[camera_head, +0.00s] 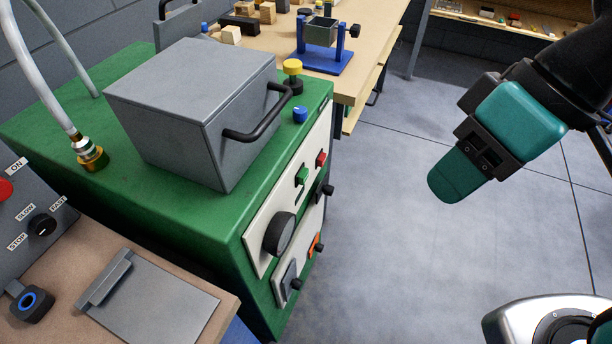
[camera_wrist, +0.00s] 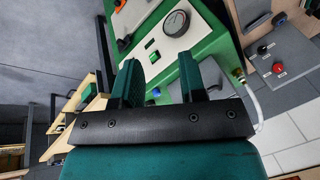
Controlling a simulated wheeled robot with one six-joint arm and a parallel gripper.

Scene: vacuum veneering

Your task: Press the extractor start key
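A green cabinet (camera_head: 190,215) stands left of my gripper, with a pale control panel (camera_head: 262,232) on its right-facing side. On the panel are a green key (camera_head: 302,175), a red key (camera_head: 321,159) and a large dark dial (camera_head: 279,234). No readable label marks which key is the extractor start. In the wrist view the green key (camera_wrist: 150,43) and the dial (camera_wrist: 175,22) lie beyond the fingers. My gripper (camera_head: 455,185) is in the air over the floor, clear of the panel. In the wrist view my gripper (camera_wrist: 160,68) has its fingers apart, with nothing between them.
A grey box with a black handle (camera_head: 195,105) sits on the cabinet, near a blue knob (camera_head: 300,114) and a yellow-topped knob (camera_head: 292,67). A grey control box (camera_head: 30,215) stands at left. A wooden bench (camera_head: 385,40) is behind. Floor between cabinet and gripper is free.

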